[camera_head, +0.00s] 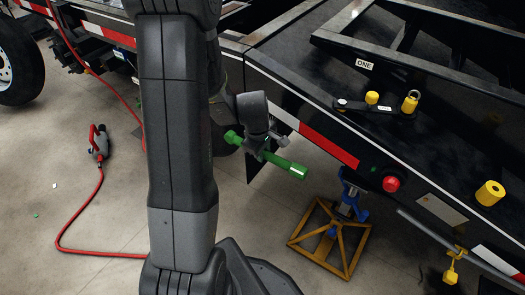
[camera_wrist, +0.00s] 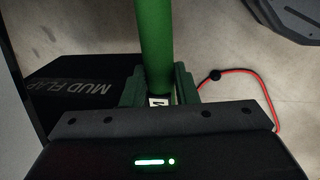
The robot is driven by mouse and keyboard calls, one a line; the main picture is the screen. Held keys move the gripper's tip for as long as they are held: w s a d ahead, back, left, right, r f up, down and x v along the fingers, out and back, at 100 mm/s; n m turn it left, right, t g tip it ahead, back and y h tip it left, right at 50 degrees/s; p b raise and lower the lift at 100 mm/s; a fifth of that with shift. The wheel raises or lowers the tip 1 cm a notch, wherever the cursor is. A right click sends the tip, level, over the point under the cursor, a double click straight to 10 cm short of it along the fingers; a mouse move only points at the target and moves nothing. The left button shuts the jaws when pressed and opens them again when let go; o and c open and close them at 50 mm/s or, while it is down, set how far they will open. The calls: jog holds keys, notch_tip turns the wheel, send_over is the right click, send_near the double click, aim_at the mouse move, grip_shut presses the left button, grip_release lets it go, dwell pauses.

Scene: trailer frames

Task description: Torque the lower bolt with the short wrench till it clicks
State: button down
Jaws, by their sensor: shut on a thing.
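My gripper (camera_head: 262,150) is shut on a green bar-shaped tool, which I take to be the short wrench (camera_head: 288,167). The wrench lies slantwise across the jaws and sticks out on both sides, clear of the floor beside the trailer frame (camera_head: 285,95). In the wrist view the wrench (camera_wrist: 155,45) runs from between the jaws (camera_wrist: 158,95) up to the top edge. Its working end is not shown there. I cannot make out the lower bolt in either view.
A blue jack on a yellow stand (camera_head: 330,240) is below the frame. A red light (camera_head: 391,184) and a yellow cylinder (camera_head: 490,193) are at the right. A red tool (camera_head: 98,143) with a red hose lies on the floor. A mud flap (camera_wrist: 75,88) hangs close by.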

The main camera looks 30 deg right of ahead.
jog(key=shift+w+d+p, duration=0.35)
jog(key=shift+d, duration=0.35)
dwell(0.6)
jog(key=shift+f+t+p, duration=0.3)
jog(key=shift+t+p, duration=0.1)
jog(key=shift+p, duration=0.3)
jog(key=shift+f, duration=0.15)
jog(key=shift+f+t, duration=0.4)
